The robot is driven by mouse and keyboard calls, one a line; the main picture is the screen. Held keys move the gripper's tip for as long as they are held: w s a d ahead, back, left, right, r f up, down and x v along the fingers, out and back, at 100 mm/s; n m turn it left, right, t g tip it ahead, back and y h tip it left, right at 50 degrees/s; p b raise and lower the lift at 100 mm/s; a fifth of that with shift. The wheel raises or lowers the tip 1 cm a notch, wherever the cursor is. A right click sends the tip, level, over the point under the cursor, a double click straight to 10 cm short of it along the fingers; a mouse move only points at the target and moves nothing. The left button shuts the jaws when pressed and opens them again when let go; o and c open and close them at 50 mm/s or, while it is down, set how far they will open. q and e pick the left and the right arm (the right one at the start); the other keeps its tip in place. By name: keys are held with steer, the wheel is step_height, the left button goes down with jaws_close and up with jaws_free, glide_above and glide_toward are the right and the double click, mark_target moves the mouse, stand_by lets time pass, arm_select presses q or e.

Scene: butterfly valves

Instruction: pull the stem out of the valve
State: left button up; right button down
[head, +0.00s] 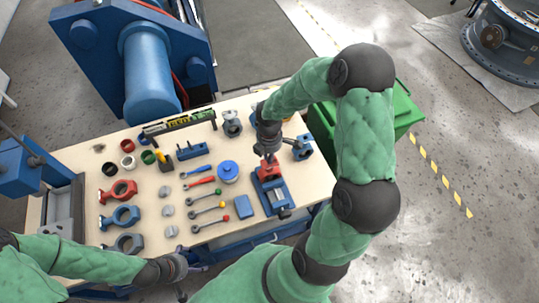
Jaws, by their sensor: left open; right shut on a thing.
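A red valve body (268,172) sits in a blue vise (277,198) on the right part of the workbench. My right gripper (268,156) is directly above the red valve, pointing down. It is shut on the valve's stem, which is mostly hidden by the fingers. I cannot tell how far the stem stands out of the body. My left gripper (181,287) is open and empty, low at the bench's front edge, away from the valve.
Valve bodies (125,216), lever handles (208,211), discs (167,210), a blue round part (228,171) and a blue block (243,207) lie on the workbench (150,182). A green bin (405,112) stands beyond its right end. A large blue machine (150,75) is behind.

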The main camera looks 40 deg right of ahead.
steer(key=shift+w+r+p, duration=0.1)
steer(key=shift+r+p, duration=2.5)
steer(key=shift+r, duration=0.55)
stand_by(4.8)
